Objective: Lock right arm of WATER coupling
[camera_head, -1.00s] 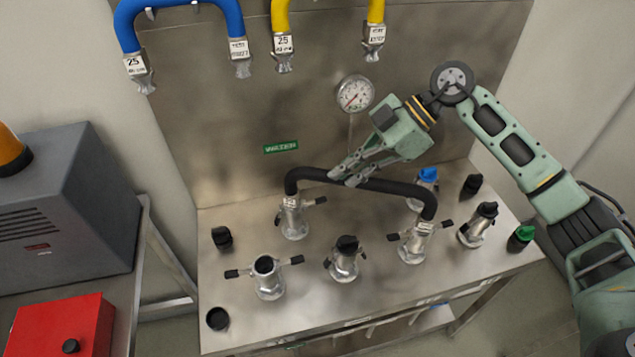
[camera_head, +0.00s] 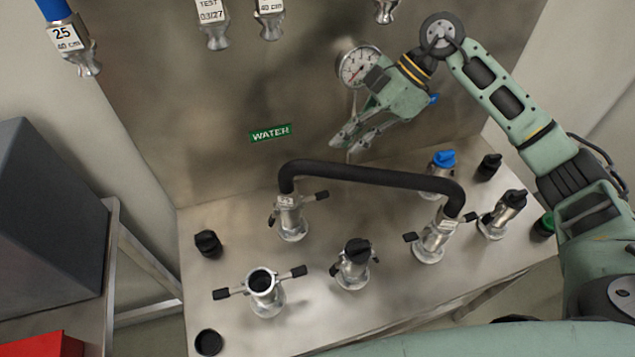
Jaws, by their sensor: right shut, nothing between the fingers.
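The green WATER sign (camera_head: 269,133) is on the steel back panel. Below it a black hose (camera_head: 375,174) arches between two silver couplings on the steel bench. The left coupling (camera_head: 290,216) has a black-tipped lever arm sticking out to the right; its left side shows little. The right coupling (camera_head: 436,238) has black-tipped arms out on both sides. My right gripper (camera_head: 342,147) is shut and empty, above and behind the middle of the hose, apart from it in the picture. My left gripper is not in view.
An uncapped coupling (camera_head: 262,289) with arms spread stands front left. A black-capped coupling (camera_head: 353,263) stands front middle, another (camera_head: 502,213) at the right. A blue-capped one (camera_head: 440,172) stands behind the hose. A gauge (camera_head: 358,64) and hanging hose ends are close to my right arm.

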